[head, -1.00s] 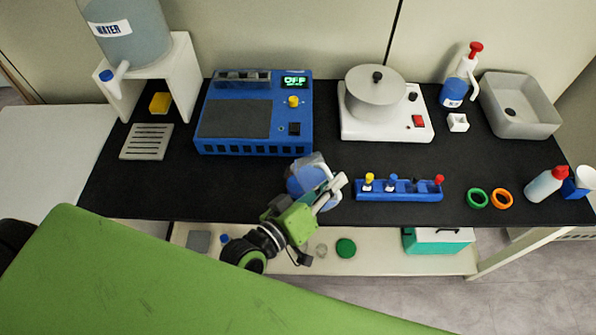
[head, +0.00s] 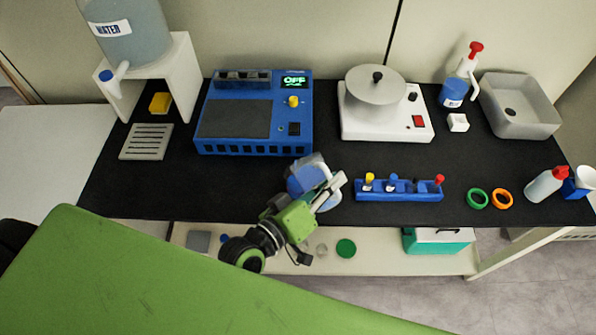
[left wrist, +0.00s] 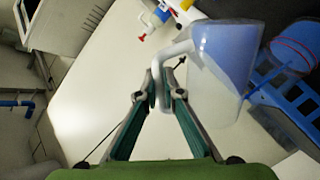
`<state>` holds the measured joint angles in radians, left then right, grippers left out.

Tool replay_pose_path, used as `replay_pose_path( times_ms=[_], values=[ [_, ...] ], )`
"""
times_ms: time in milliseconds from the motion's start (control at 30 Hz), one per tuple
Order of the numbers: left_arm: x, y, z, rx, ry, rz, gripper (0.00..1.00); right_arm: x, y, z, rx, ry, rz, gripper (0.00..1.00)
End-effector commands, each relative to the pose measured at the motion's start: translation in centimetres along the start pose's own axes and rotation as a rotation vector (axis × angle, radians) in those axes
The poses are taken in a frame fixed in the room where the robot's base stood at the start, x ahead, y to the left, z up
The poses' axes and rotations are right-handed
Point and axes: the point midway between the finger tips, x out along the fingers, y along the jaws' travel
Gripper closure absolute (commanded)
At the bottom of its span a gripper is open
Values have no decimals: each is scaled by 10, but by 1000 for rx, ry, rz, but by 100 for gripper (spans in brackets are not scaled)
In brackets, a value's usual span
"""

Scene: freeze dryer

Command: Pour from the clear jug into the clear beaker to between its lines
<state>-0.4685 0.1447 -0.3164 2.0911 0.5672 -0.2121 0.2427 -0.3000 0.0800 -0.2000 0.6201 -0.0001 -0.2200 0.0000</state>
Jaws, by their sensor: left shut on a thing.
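The clear jug (head: 308,174), with blue liquid inside, is held over the front of the black bench. In the left wrist view the jug (left wrist: 222,70) fills the upper middle, its white handle between my fingers. My left gripper (head: 331,188) is shut on that handle; it also shows in the left wrist view (left wrist: 166,88). A blue cylinder with red lines (left wrist: 296,45), seemingly the clear beaker, is at the right there. A thin blue streak runs from the jug's edge towards it. I cannot tell the level against the lines. My right gripper is out of view.
A blue rack (head: 398,197) with coloured knobs stands close right of the jug. A blue machine reading OFF (head: 250,145) and a white device with a round pan (head: 385,128) stand behind. Green (head: 477,198) and orange (head: 502,198) rings lie further right.

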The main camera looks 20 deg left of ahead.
Motion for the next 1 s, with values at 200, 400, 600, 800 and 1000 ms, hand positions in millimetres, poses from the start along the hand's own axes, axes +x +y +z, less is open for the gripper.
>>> replay_pose_path(
  times_ms=[200,400,600,800,1000],
  values=[
    [3,-15,50,277,50,0,100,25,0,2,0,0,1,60],
    [2,-10,54,363,75,1,100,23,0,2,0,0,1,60],
    [4,-19,69,406,81,0,100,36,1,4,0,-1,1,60],
    [7,-32,93,490,98,-1,100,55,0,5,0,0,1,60],
    [7,-35,115,669,133,-2,100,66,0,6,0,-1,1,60]
  ],
)
